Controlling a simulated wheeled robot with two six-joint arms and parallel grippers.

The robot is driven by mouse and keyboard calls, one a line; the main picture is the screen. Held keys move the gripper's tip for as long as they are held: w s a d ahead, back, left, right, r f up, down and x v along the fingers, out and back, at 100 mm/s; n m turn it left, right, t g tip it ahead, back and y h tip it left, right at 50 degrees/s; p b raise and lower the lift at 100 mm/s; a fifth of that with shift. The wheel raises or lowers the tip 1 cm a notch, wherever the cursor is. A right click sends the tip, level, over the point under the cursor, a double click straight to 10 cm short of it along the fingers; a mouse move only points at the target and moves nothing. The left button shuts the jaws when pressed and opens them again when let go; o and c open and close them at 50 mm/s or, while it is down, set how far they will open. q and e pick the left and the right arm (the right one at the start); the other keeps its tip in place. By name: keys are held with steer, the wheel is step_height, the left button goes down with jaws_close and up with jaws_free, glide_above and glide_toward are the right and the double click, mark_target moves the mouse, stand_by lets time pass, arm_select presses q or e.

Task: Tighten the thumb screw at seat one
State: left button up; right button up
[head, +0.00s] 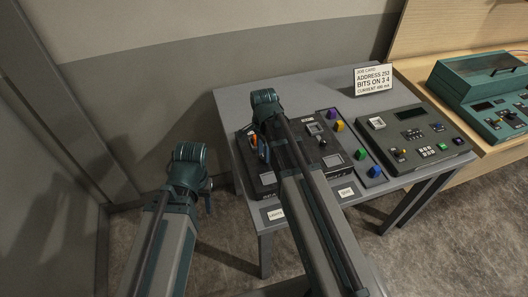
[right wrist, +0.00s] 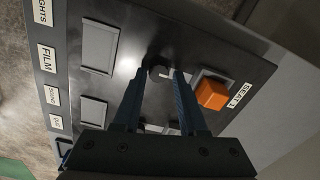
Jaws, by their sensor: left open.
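In the right wrist view, a dark panel carries a "SEAT 1" label (right wrist: 228,95) next to an orange block (right wrist: 211,94) in a square seat. A small dark round knob (right wrist: 156,68), apparently the thumb screw, stands beside that seat. My right gripper (right wrist: 166,73) is over the panel with its fingers apart around the knob's place; the left finger looks close to it, and I cannot tell whether it touches. In the head view, my right arm hides most of this spot. My left gripper (head: 208,198) is open and empty, left of the table.
Pale square windows (right wrist: 100,46) lie on the same panel. On the grey table (head: 237,100) are a strip of coloured knobs (head: 361,154), a control box (head: 413,133) and a job card (head: 373,80). A green console (head: 480,85) stands on the wooden bench at right.

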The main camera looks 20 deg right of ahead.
steer(key=shift+o, duration=1.2)
steer(key=shift+r, duration=0.15)
step_height(320, 180, up, 14)
steer(key=p, duration=1.3)
steer(key=shift+f+p, duration=0.2)
steer(key=shift+p, duration=0.2)
steer(key=shift+f, duration=0.1)
steer(key=s+a+f+n+h+b, duration=0.1)
steer(key=s+a+f+n+b, duration=1)
steer(key=n, duration=0.7)
steer(key=s+f+b, duration=0.1)
steer(key=s, duration=0.2)
steer(key=shift+s+a+f+n+b, duration=0.25)
steer(key=shift+s+a+n+b, duration=0.05)
steer(key=shift+s+b, duration=0.1)
